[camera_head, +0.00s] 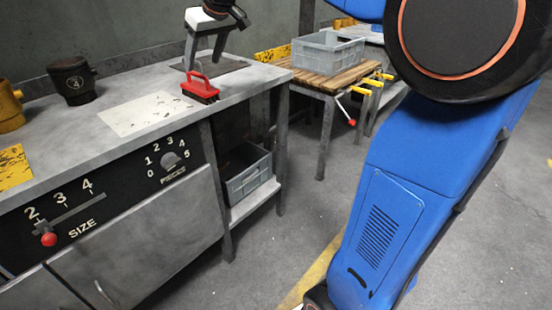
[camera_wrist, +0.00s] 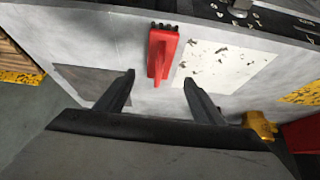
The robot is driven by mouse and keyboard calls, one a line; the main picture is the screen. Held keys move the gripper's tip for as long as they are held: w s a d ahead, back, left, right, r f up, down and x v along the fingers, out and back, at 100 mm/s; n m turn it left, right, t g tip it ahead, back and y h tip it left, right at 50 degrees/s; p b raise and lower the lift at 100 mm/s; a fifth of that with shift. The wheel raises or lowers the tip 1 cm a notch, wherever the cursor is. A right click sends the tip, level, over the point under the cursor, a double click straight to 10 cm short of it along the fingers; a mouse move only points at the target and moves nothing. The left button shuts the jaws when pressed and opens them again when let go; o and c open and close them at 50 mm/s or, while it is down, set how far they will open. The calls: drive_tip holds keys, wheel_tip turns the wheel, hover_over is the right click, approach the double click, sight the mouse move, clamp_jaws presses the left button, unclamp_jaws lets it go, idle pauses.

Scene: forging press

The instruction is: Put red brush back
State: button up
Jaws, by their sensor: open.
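The red brush (camera_head: 200,86) stands on the grey worktop, with its red handle up and dark bristles below. It is just right of the white sheet with dark flecks (camera_head: 144,113). My gripper (camera_head: 208,58) is above the worktop, close behind the brush in the head view. In the wrist view the brush (camera_wrist: 162,56) lies beyond the fingertips and between their lines. My gripper (camera_wrist: 158,80) is open and empty there, with no finger visibly touching the brush. A dark square plate (camera_head: 222,65) lies on the worktop under my gripper.
A dark cup marked 4 (camera_head: 74,82) and a yellow-brown cup (camera_head: 10,107) stand at the left. The press front has a red-knobbed lever (camera_head: 48,239). A grey crate (camera_head: 328,54) sits on a wooden table, another (camera_head: 246,172) on the low shelf.

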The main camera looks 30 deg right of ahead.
drive_tip(key=s+d+f+m, duration=0.1)
drive_tip(key=s+f, duration=0.7)
drive_tip(key=s, duration=0.4)
drive_tip(key=s+d+f+m+h, duration=0.1)
drive_tip(key=s+d+f, duration=0.1)
drive_tip(key=s+f, duration=0.5)
drive_tip(key=s+d+f+m+g+h, duration=0.1)
drive_tip(key=s+f, duration=0.7)
drive_tip(key=s, duration=1)
drive_tip(key=shift+s+d+f+m, duration=0.3)
drive_tip(key=shift+d, duration=0.4)
